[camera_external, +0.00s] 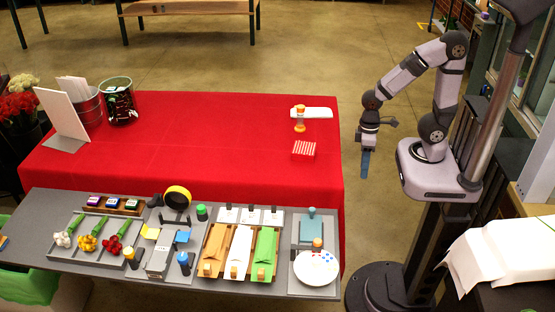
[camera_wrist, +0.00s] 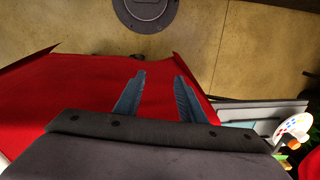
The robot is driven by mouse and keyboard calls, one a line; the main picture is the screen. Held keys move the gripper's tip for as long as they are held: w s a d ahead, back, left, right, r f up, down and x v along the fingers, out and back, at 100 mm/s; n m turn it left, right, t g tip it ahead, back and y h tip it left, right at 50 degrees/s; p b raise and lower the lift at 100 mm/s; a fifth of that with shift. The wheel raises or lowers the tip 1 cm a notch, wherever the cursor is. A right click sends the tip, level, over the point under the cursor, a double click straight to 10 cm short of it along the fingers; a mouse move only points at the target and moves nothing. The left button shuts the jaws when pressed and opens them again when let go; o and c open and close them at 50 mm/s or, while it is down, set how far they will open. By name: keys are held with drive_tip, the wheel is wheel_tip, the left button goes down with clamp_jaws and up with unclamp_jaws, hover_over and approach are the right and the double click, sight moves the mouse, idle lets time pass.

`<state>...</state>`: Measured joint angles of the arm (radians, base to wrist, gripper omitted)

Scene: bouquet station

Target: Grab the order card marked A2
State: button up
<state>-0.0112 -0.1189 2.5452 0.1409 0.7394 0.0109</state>
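Three small white cards with dark clips stand in a row on the grey bench behind the wrapping sheets: a left card (camera_external: 228,215), a middle card (camera_external: 250,216) and a right card (camera_external: 272,217). Their marks are too small to read, so I cannot tell which is A2. My gripper (camera_external: 365,163) hangs pointing down beyond the right edge of the red table, away from the cards. In the wrist view my gripper (camera_wrist: 160,76) has its two blue fingers apart with nothing between them. The cards cannot be made out there.
The red table (camera_external: 200,140) is mostly clear, with a striped box (camera_external: 304,149) and an orange-capped timer (camera_external: 299,118) at right. On the bench, a tape roll (camera_external: 177,196), wrapping sheets (camera_external: 239,252) and a white palette (camera_external: 316,267) crowd around the cards.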

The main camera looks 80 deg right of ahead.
drive_tip(key=w+a+r+m+t+y+b, duration=0.1)
drive_tip(key=w+a+m+y, duration=0.25)
drive_tip(key=a, duration=0.35)
drive_tip(key=w+a+r+m+y+b, duration=0.1)
drive_tip(key=w+a+m+y, duration=0.2)
drive_tip(key=a, duration=0.5)
drive_tip(key=w+a+n+t+h, duration=0.1)
drive_tip(key=w+t+h, duration=0.2)
drive_tip(key=w, duration=0.8)
drive_tip(key=w+a+r+n+t+h, duration=0.1)
drive_tip(key=w+t+h, duration=0.3)
drive_tip(key=w, duration=0.7)
drive_tip(key=w+a+n+t+h, duration=0.1)
drive_tip(key=w+n+t+h, duration=0.2)
drive_tip(key=w, duration=0.9)
drive_tip(key=shift+a+r+t+b, duration=0.15)
drive_tip(key=shift+a+t+b, duration=0.15)
drive_tip(key=shift+t, duration=1.2)
drive_tip(key=shift+d+n, duration=0.1)
drive_tip(key=shift+n, duration=0.15)
